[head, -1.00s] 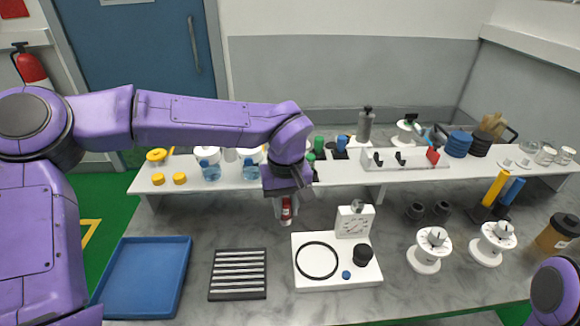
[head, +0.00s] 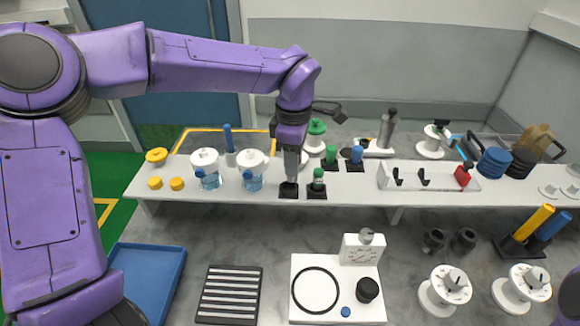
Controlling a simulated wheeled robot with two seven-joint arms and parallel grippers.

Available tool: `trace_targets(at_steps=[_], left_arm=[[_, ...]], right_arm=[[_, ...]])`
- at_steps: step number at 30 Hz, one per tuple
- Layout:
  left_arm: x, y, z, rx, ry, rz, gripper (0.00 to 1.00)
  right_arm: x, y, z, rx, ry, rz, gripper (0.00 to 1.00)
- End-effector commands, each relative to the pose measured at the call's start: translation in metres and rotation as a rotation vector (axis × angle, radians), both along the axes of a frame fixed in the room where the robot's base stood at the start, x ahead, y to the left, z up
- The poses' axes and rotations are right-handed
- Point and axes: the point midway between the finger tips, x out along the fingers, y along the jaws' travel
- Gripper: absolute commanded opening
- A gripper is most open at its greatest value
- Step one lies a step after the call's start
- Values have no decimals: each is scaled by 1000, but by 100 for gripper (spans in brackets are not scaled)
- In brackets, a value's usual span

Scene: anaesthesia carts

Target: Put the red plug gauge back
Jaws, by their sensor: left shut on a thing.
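My left gripper (head: 290,178) points down over the raised white shelf, shut on the red plug gauge. The gauge's red part is hidden by the fingers; only something dark shows at their tips. Directly below is a square black holder (head: 288,194) near the shelf's front edge. I cannot tell whether the gauge is inside the holder or just above it. A green plug gauge (head: 318,176) stands upright in a like black holder close on the right. My right gripper is not in view.
Behind stand another green gauge (head: 330,154) and a blue gauge (head: 357,154) in holders. Blue-liquid jars (head: 252,180) are to the left. A white hook rack (head: 430,183) is to the right.

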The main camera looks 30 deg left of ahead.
Motion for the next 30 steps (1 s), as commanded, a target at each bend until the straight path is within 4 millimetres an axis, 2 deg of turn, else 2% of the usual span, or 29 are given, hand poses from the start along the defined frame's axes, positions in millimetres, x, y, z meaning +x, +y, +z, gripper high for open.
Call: trace_targets(at_steps=[7, 9, 12, 23, 24, 26, 30], left_arm=[[14, 18, -29, 2, 1, -2, 0], [13, 16, -43, 3, 2, -4, 0], [13, 16, -54, 1, -2, -3, 0], [13, 16, -59, -1, -1, -3, 0], [13, 16, -59, 0, -2, -3, 33], [13, 16, -59, 0, -2, -3, 52], [13, 16, -59, 0, -2, -3, 52]], right_arm=[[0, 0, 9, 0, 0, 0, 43], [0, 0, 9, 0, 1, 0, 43], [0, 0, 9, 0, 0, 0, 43], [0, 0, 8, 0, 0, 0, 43], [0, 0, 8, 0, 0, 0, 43], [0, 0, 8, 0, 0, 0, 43], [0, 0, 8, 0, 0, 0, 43]])
